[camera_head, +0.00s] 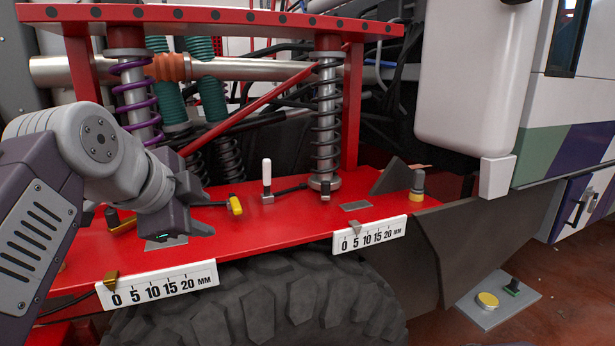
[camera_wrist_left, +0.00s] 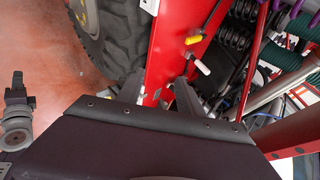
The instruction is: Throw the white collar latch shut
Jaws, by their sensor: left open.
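The white latch handle (camera_head: 267,172) stands upright on the red deck, left of the right-hand spring strut. A black rod runs from near its foot toward the collar (camera_head: 325,184) at the strut's base. The white handle also shows in the left wrist view (camera_wrist_left: 202,67), beyond and right of the fingers. My left gripper (camera_head: 200,213) is open and empty over the deck, left of the handle and apart from it; its two fingers show in the left wrist view (camera_wrist_left: 160,92). What seems to be my right gripper (camera_wrist_left: 18,80) shows small at the left edge there.
A yellow-ended black lever (camera_head: 234,205) lies between my left gripper and the white handle. Two millimetre scales (camera_head: 369,235) line the deck's front edge above the tyre (camera_head: 260,300). The red upper rail (camera_head: 230,20) and purple-spring strut (camera_head: 138,95) stand above and behind.

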